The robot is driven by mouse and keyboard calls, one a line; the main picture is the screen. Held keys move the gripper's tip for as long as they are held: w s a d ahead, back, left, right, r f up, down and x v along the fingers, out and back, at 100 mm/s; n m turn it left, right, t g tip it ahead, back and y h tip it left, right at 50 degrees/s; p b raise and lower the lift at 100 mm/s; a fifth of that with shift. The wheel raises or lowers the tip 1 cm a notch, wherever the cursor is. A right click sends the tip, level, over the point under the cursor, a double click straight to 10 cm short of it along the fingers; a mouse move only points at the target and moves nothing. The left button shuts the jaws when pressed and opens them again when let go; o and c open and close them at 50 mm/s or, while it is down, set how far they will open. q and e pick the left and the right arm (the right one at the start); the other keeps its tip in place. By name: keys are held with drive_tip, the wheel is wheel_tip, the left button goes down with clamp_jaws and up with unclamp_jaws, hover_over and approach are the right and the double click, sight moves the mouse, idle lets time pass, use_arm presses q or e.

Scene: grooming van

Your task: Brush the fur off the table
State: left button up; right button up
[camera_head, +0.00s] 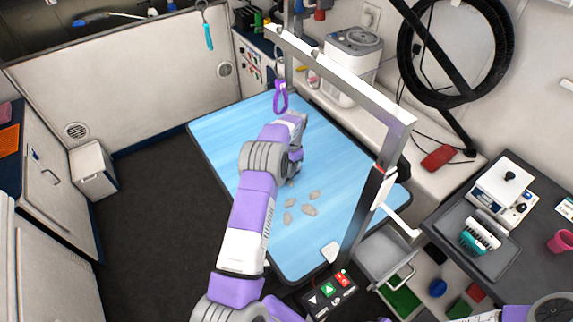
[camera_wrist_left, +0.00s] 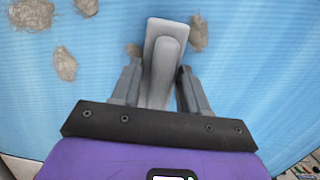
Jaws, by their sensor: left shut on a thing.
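The blue grooming table (camera_head: 230,133) fills the middle of the head view. Several tan-grey fur clumps (camera_head: 309,210) lie loose on it, to the right of my left forearm. In the left wrist view, fur clumps (camera_wrist_left: 65,64) lie at upper left, and another clump (camera_wrist_left: 198,33) is just right of the held tool. My left gripper (camera_wrist_left: 154,92) is shut on a pale grey tool (camera_wrist_left: 162,50) with a raised handle, over the table. In the head view my wrist mostly hides this tool; its underside is not visible. My right gripper is not in view.
A metal grooming-arm frame (camera_head: 340,68) rises over the table, with a purple loop (camera_head: 281,97) hanging from it. A control panel (camera_head: 330,290) stands at the near edge. A tray (camera_head: 483,257) with a teal brush (camera_head: 480,236) is at right. Dark floor is clear at left.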

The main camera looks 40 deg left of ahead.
use_arm(q)
drive_tip(key=shift+s+d+f, duration=0.1)
drive_tip(key=shift+s+d, duration=0.15)
drive_tip(key=shift+d, duration=0.45)
drive_tip(key=shift+s+d+f, duration=0.1)
drive_tip(key=shift+s+d, duration=0.15)
drive_tip(key=shift+d, duration=0.45)
drive_tip(key=shift+s+d+r+p, duration=0.1)
drive_tip(key=shift+s+d+p, duration=0.2)
drive_tip(key=shift+d, duration=0.7)
drive_tip(key=shift+s+d+r+p, duration=0.1)
drive_tip(key=shift+s+d, duration=0.25)
drive_tip(key=shift+d, duration=0.6)
drive_tip(key=shift+s+d+r+p, duration=0.1)
drive_tip(key=shift+s+d+p, duration=0.2)
drive_tip(key=shift+d, duration=0.7)
drive_tip(key=shift+s+d+f, duration=0.1)
drive_tip(key=shift+s+d, duration=0.2)
drive_tip(key=shift+d, duration=0.5)
drive_tip(key=shift+s+d+f, duration=0.1)
drive_tip(key=shift+s+d, duration=0.2)
drive_tip(key=shift+d, duration=0.5)
